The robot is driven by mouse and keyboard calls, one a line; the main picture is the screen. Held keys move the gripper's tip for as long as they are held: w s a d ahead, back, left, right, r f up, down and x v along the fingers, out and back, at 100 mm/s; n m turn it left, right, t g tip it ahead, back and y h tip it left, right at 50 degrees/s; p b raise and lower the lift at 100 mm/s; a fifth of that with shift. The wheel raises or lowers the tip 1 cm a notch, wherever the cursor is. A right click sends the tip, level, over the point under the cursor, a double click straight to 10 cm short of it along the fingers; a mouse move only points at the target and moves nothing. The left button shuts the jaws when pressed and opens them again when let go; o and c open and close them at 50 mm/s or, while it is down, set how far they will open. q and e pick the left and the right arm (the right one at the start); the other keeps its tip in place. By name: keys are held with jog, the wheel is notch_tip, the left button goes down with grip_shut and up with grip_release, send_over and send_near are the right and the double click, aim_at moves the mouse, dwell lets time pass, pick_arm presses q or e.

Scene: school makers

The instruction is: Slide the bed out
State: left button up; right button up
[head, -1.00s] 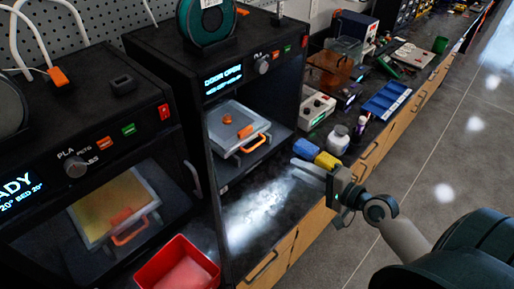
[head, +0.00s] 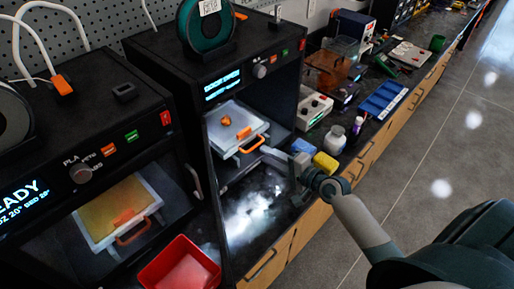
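The bed (head: 216,131) is a pale square plate inside the open-fronted right printer (head: 167,85). A small orange printed object (head: 243,133) and a smaller orange piece sit on it. An orange handle (head: 253,146) is on its front edge. My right gripper (head: 268,153) is at the printer's opening with its pale fingertips close to the right end of the handle. I cannot tell whether they touch it or how far apart they are. My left gripper is not in view.
The left printer (head: 60,135) holds a yellow-topped bed behind its front. A red bin (head: 180,262) stands in front between the printers. Blue (head: 303,146) and yellow (head: 325,163) blocks, a white jar (head: 335,140) and a blue tray (head: 383,100) are on the bench to the right.

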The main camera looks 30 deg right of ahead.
jog(key=shift+p+x, duration=0.35)
jog(key=shift+x, duration=2.65)
jog(key=shift+s, duration=0.1)
jog(key=shift+c, duration=0.6)
grip_shut()
jog(key=shift+f, duration=0.1)
